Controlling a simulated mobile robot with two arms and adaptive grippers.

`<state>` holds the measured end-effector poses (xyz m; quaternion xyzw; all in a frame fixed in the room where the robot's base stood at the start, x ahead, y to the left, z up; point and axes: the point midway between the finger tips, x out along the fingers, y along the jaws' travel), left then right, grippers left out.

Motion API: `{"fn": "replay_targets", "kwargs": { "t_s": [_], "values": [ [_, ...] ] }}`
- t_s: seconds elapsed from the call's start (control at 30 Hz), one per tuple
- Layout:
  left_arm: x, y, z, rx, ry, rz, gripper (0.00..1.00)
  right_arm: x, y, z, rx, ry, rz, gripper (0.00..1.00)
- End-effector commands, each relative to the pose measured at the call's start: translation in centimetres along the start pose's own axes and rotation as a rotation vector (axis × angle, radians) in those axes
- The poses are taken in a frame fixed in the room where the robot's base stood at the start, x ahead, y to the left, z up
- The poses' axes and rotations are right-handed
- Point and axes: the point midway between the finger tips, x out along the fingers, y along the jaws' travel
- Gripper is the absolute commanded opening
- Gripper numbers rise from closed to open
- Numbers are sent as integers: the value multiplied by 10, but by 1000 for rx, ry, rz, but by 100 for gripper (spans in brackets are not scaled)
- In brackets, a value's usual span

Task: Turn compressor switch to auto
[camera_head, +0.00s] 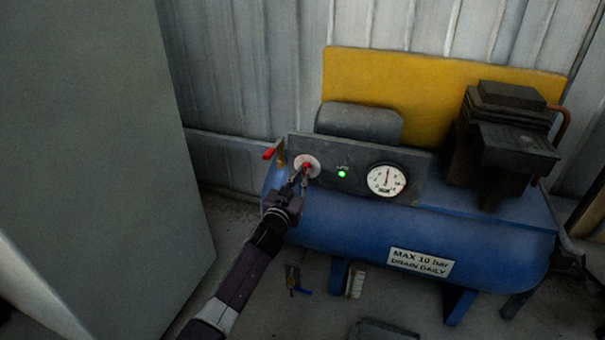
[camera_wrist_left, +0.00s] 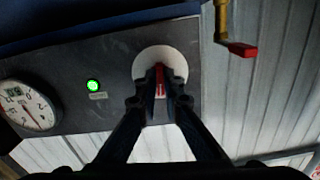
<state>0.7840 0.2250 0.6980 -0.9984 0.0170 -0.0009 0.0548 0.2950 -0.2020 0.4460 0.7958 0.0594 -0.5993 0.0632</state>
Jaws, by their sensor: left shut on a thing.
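The compressor (camera_head: 400,235) is a blue tank with a dark control panel (camera_head: 350,180) on its front. A red switch knob (camera_head: 307,168) sits on a round white plate (camera_head: 314,160) at the panel's left end. My left gripper (camera_head: 304,176) reaches up to it from the lower left. In the left wrist view the gripper (camera_wrist_left: 160,88) is shut on the red knob (camera_wrist_left: 160,82), in front of the white plate (camera_wrist_left: 160,60). The fingers hide much of the knob and any markings on the plate. My right gripper is in neither view.
A lit green lamp (camera_head: 341,174) and a pressure gauge (camera_head: 387,180) sit right of the switch. A red-handled valve (camera_head: 269,153) sticks out just left of the panel. A large grey cabinet (camera_head: 95,150) stands at the left. Corrugated wall (camera_head: 240,70) closes the back.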

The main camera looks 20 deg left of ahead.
Motion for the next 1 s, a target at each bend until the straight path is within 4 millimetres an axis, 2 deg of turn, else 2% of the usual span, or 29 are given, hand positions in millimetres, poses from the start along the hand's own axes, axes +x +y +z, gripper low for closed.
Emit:
{"fn": "replay_targets", "kwargs": {
  "t_s": [0.2,0.5,1.0],
  "values": [
    [0,0,0,183,-2,0,0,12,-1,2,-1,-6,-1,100],
    [0,0,1,355,-1,1,0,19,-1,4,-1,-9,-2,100],
    [0,0,1,432,-1,1,0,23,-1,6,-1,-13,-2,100]
  ]
}}
